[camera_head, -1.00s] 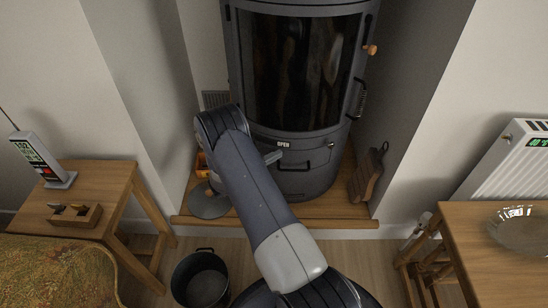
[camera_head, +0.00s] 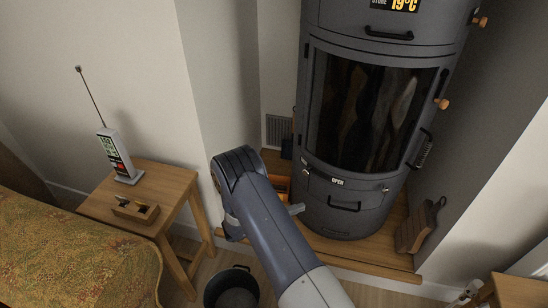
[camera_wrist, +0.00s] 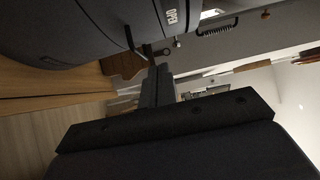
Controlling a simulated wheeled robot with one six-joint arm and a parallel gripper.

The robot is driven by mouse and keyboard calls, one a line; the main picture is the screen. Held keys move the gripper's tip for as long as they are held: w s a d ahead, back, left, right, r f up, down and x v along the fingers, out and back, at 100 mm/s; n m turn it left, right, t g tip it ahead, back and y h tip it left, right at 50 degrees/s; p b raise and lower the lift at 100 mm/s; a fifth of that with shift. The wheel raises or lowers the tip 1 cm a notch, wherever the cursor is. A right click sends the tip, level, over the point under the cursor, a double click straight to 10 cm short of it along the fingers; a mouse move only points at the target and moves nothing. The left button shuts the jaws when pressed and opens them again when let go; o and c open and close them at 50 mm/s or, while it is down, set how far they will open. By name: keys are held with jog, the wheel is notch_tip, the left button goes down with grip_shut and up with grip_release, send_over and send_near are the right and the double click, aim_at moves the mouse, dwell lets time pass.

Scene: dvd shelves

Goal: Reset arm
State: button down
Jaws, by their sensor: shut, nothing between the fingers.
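My gripper shows in the wrist view (camera_wrist: 160,75) with its two fingers together and nothing between them. In the head view my arm reaches up from the bottom edge and bends at its top. Only a small grey tip, likely of my gripper (camera_head: 296,209), shows past the arm, in front of the lower stove. The grey stove (camera_head: 345,210) stands in the alcove with its glass door shut. I cannot tell the exact gap between my gripper and the stove, but no contact shows.
A wooden side table (camera_head: 170,182) with a phone-like device (camera_head: 119,155) stands left. A dark bucket (camera_head: 232,284) is on the floor beside my arm. Cutting boards (camera_head: 418,228) lean right of the stove. A patterned armchair (camera_head: 75,245) fills the lower left.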

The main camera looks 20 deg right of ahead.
jog(key=b, duration=0.2)
send_near(337, 188)
jog(key=s+d, duration=0.2)
jog(key=d, duration=0.2)
jog(key=shift+w+d+f, duration=0.15)
jog(key=shift+w+d, duration=0.4)
jog(key=shift+w, duration=0.2)
jog(key=shift+w+d, duration=0.4)
jog(key=shift+w, duration=0.1)
